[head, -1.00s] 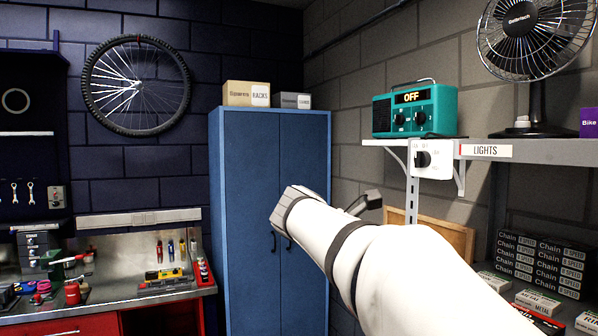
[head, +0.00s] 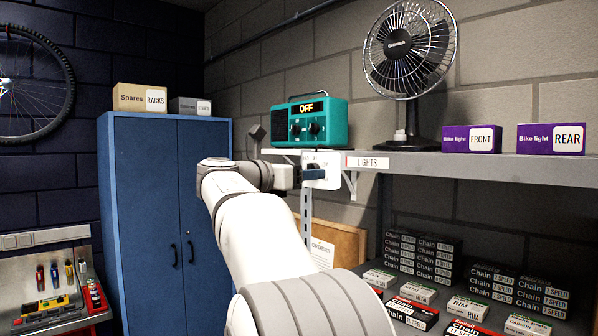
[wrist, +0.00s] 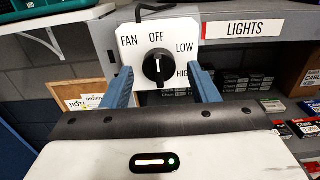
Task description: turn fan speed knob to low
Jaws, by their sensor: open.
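The fan speed knob (wrist: 157,68) is a black dial on a white plate (wrist: 184,43) marked FAN, OFF, LOW and HIGH. Its white pointer line is upright, towards OFF. In the wrist view my gripper (wrist: 162,80) is open, with one blue finger on each side of the knob; I cannot tell whether either touches it. In the head view the white switch plate (head: 333,172) is partly hidden by my gripper (head: 316,175). The black desk fan (head: 408,50) stands on the shelf above.
The plate sits at the front edge of a grey shelf (head: 470,167), beside a LIGHTS label (head: 367,163). A blue cabinet (head: 165,220) stands left.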

